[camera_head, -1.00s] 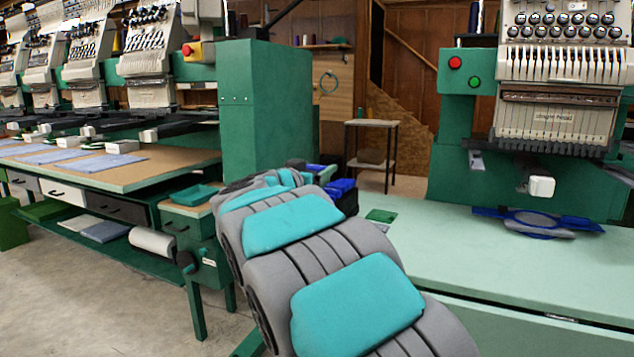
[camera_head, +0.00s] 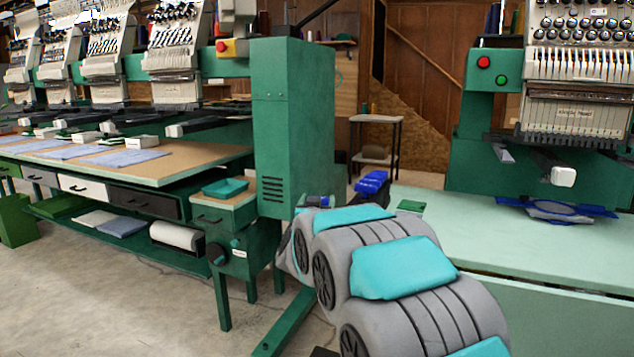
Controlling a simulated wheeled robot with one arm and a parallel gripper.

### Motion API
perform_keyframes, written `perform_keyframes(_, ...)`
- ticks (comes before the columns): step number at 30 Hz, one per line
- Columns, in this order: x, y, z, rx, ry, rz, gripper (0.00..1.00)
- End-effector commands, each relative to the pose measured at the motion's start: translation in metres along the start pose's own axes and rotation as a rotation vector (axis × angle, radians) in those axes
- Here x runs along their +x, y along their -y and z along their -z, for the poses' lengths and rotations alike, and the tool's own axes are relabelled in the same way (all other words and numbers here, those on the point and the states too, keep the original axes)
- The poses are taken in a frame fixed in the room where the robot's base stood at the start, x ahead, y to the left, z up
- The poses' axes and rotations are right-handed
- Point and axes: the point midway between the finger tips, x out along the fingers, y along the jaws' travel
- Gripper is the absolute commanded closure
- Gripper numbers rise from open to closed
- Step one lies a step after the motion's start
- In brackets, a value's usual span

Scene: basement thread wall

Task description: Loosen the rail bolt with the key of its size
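My grey and teal arm reaches from the lower right toward the middle of the head view. Its far end shows blue and black parts that appear to be my gripper (camera_head: 371,184), near the left end of the pale green table. They are small and partly hidden behind the arm, so I cannot tell whether the fingers are open or shut, or hold anything. I cannot make out a rail bolt or any key. A teal tray (camera_head: 226,187) sits on a small green cabinet (camera_head: 223,213) left of the arm; its contents are not clear.
The pale green table (camera_head: 480,235) carries an embroidery machine (camera_head: 575,110) with a blue hoop (camera_head: 556,210). A tall green housing (camera_head: 290,125) stands behind the arm. A long workbench (camera_head: 190,165) with several machine heads fills the left. Open floor (camera_head: 110,290) lies at lower left.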

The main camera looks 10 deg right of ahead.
Motion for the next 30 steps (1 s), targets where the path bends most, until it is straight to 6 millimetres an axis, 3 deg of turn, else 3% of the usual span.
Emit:
perform_keyframes(4,0.001,0.006,-0.045,-0.001,0.011,0.099,0.81)
perform_keyframes(12,-0.012,0.029,-0.103,0.008,0.003,0.289,0.81)
perform_keyframes(30,-0.015,0.035,-0.111,0.004,-0.001,0.322,0.81)
